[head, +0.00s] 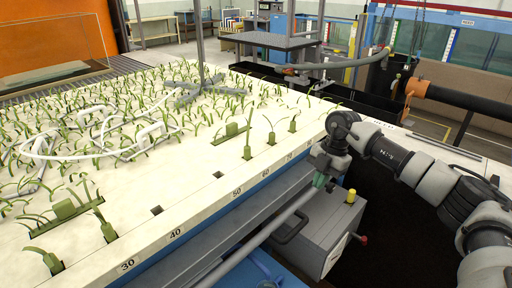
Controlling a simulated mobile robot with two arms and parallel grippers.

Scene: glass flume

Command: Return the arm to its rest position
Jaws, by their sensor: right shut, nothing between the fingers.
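My right arm comes in from the right and bends down at the wrist. My right gripper (320,180) points down beside the numbered edge of the pale planted bed (200,195). It is shut with nothing between its fingers. Its tips are close to a long grey rail (262,237), and I cannot tell whether they touch it. My left gripper is not in view.
A grey box (322,232) with a yellow knob (350,196) and a red-tipped lever (362,239) stands below my right gripper. Green plant clips and white tubing (60,155) cover the bed. A grey platform (268,40) stands behind. Dark open floor lies right of the box.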

